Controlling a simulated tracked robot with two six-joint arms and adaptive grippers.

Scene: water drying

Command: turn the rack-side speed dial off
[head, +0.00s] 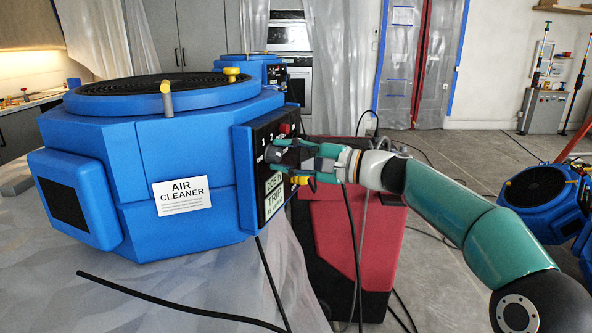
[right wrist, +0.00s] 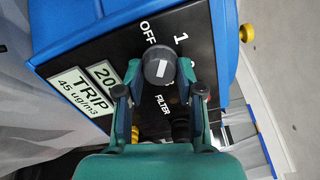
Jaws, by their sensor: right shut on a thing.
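The speed dial (right wrist: 157,62) is a round dark grey knob with a short white mark, on the black control panel (right wrist: 112,58) of the blue air cleaner (head: 130,140). OFF and 1 are printed just beyond it. The mark's exact setting is hard to tell. My right gripper (right wrist: 160,78) has its teal fingers on both sides of the dial and is shut on it. In the head view the right gripper (head: 285,154) reaches the panel from the right and covers the dial. My left gripper is not in view.
Below the dial are a FILTER label (right wrist: 162,104) and a TRIP display (right wrist: 85,91). A red button (head: 284,128) sits higher on the panel. A red and black case (head: 375,240) stands under my right arm. Black cables hang nearby. Another blue unit (head: 545,200) is at right.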

